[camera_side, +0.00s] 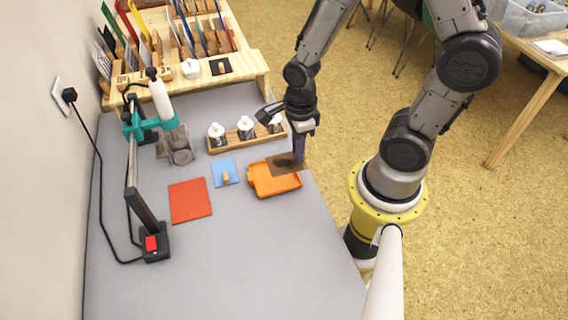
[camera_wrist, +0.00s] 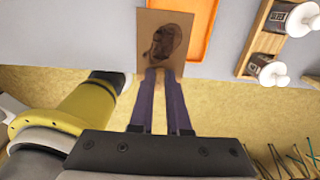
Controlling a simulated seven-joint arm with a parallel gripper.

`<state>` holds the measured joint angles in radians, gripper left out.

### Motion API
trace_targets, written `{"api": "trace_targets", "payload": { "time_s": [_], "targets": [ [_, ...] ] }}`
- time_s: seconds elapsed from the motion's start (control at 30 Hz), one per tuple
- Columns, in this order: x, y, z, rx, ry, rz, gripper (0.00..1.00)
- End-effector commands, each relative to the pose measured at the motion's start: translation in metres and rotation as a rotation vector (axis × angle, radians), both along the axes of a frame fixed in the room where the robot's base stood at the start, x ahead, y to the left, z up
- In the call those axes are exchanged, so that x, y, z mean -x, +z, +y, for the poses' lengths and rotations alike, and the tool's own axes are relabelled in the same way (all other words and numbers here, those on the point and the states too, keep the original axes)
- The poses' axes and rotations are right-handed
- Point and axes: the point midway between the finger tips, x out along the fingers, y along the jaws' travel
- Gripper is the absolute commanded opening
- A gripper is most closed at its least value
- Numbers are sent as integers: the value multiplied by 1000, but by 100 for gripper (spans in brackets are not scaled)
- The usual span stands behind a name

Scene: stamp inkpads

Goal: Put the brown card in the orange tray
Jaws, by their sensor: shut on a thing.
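The brown card (camera_side: 283,165) has a dark smudge on it. It is held at its edge by my gripper (camera_side: 299,163), which is shut on it. In the wrist view the card (camera_wrist: 148,54) sticks out flat from between the purple fingertips (camera_wrist: 163,76). The orange tray (camera_side: 277,189) lies on the grey table, and the card hides part of its back edge in the side view. The tray (camera_wrist: 207,22) also shows partly in the wrist view, just right of the card. The card appears above the table; its exact height over the tray cannot be told.
A wooden rack with white-knobbed stamps (camera_side: 245,136) stands behind the tray. A blue card (camera_side: 225,174) with a wooden piece and a red-orange card (camera_side: 190,200) lie to its left. The front table area is clear.

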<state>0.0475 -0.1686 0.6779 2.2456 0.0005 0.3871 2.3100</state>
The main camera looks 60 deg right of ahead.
Motion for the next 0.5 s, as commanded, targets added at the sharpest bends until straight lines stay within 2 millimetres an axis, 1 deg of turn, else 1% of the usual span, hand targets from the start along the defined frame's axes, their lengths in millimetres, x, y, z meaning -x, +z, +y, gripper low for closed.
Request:
{"api": "trace_targets", "payload": {
  "time_s": [0.03,0.2,0.37,0.47,0.5],
  "targets": [
    [-6,-10,0,-1,0,6,0],
    [-25,-31,-1,-1,1,2,0],
    [-32,-39,-1,0,1,1,0],
    [-38,-48,-2,-1,1,2,0],
    [-36,-55,-2,0,1,6,0]
  ]
}}
